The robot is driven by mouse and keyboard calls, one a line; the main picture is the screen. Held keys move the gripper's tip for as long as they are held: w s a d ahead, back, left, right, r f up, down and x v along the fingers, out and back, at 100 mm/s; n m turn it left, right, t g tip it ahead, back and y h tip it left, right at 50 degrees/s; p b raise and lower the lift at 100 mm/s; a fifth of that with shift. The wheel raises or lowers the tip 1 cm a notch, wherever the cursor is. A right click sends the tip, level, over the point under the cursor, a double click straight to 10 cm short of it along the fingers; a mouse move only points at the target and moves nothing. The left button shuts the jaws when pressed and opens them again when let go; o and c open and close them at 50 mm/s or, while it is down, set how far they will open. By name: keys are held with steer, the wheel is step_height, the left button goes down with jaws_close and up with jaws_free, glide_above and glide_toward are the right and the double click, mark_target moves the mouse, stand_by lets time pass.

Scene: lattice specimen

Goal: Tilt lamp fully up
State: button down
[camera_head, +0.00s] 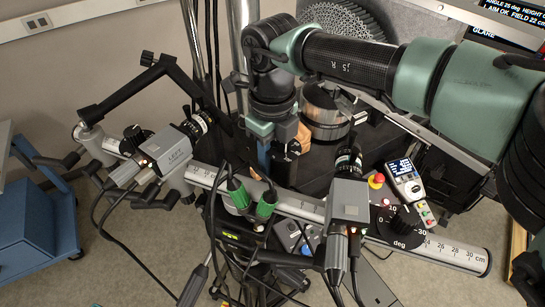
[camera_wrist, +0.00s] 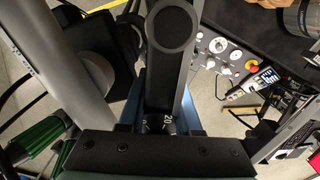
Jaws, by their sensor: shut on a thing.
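My gripper (camera_head: 277,160) reaches down over the middle of the rig in the head view. In the wrist view its blue fingers (camera_wrist: 160,108) are shut on a black bar (camera_wrist: 168,75) with a round end. I take this bar to be part of the lamp, but its lit face is not visible. A small black dial reading 20 (camera_wrist: 158,123) shows below the bar, close to the fingers. The lamp's full shape is hidden behind my gripper and arm in the head view.
A scaled rail (camera_head: 440,248) carries a left camera (camera_head: 165,150) and a right camera (camera_head: 348,200). A degree knob (camera_head: 404,222) sits at right. A screen (camera_head: 515,20) shows "ANGLE 25 deg" and "GLARE". A meter (camera_head: 405,180) and cables crowd the rig. A blue cart (camera_head: 40,230) stands left.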

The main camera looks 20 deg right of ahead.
steer(key=shift+f, duration=0.1)
steer(key=h+b, duration=0.1)
steer(key=b, duration=0.1)
steer(key=shift+f+t+b, duration=0.2)
steer(key=shift+t+b, duration=0.1)
steer(key=shift+t, duration=0.1)
steer(key=h+b, duration=0.1)
steer(key=b, duration=0.1)
steer(key=shift+t+h+b, duration=0.3)
steer(key=shift+r, duration=0.25)
steer(key=shift+f+t+h+b, duration=0.1)
steer(key=shift+t+h+b, duration=0.25)
steer(key=shift+b, duration=0.6)
steer(key=c, duration=0.5)
jaws_free()
steer(key=shift+r, duration=0.25)
